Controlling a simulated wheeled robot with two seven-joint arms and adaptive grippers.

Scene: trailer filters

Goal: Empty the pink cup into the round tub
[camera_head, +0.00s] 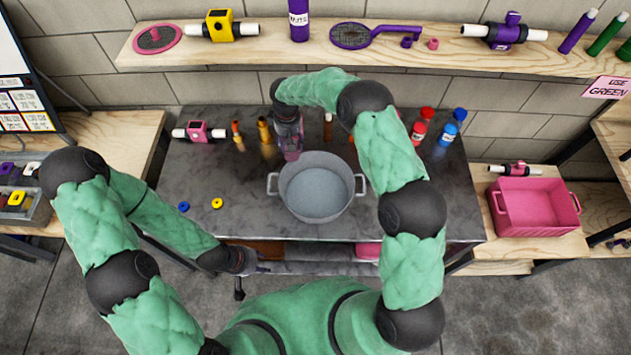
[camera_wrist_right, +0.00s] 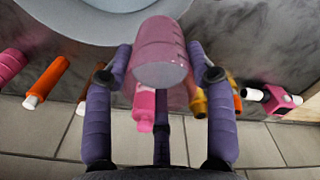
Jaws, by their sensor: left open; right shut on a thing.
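My right gripper (camera_head: 290,145) is shut on the pink cup (camera_head: 291,154), at the back-left rim of the round tub (camera_head: 317,188). In the right wrist view the cup (camera_wrist_right: 161,45) lies between the two purple fingers (camera_wrist_right: 163,72), with a greyish-pink end facing the camera. I cannot see whether anything is inside the cup. The tub is grey, with two side handles, and stands on the dark worktop; its visible floor looks bare. Its rim (camera_wrist_right: 100,18) shows beyond the cup in the wrist view. My left gripper (camera_head: 250,276) is open, low at the worktop's front edge, away from the cup.
Small bottles, orange (camera_head: 236,131), red (camera_head: 420,127) and blue (camera_head: 448,133), stand along the back of the worktop (camera_head: 215,172). A blue ring (camera_head: 184,207) and a yellow ring (camera_head: 217,203) lie left of the tub. A pink crate (camera_head: 535,207) stands on the right-hand bench.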

